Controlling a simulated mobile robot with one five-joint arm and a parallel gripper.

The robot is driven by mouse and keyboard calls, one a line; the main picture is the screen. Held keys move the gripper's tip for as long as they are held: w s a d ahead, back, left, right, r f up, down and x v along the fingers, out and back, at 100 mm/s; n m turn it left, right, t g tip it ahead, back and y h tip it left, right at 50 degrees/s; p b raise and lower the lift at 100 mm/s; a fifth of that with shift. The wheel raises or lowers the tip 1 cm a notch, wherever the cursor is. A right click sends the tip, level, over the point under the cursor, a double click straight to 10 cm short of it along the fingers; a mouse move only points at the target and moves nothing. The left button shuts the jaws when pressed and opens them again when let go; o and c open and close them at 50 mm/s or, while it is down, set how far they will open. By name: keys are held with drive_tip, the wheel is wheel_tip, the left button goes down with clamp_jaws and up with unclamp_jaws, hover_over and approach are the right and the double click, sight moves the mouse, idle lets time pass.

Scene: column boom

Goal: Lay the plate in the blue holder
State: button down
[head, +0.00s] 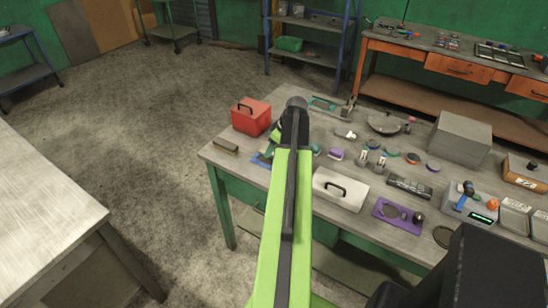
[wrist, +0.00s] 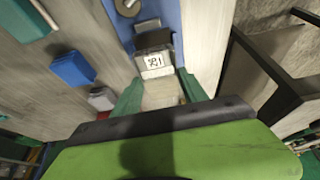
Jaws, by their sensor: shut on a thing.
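The blue holder (head: 261,159) lies near the left end of the workbench in the head view, mostly hidden by my arm. In the wrist view the blue holder (wrist: 174,32) runs up from the fingertips, with grey and dark parts on it. My gripper (wrist: 157,84) is shut, with its green fingers on either side of a pale plate (wrist: 154,64) that bears a white label with dark marks. The plate is over or at the holder's near end; I cannot tell whether they touch. In the head view the plate is hidden.
The workbench (head: 222,165) is crowded. A red box (head: 251,117) stands behind the holder, and a white box with a black handle (head: 340,190) to its right. A brown bar (head: 226,146) lies at the left edge. A purple holder (head: 398,216) is farther right.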

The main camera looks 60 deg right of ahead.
wheel_tip(320, 180, down, 4)
drive_tip(key=b, duration=0.3)
drive_tip(key=shift+r, duration=0.15)
drive_tip(key=shift+f, duration=0.2)
drive_tip(key=c, duration=0.6)
unclamp_jaws()
drive_tip(key=shift+r, duration=0.1)
drive_tip(key=p+v, duration=1.1)
drive_tip(key=v, duration=0.1)
drive_tip(key=shift+r, duration=0.2)
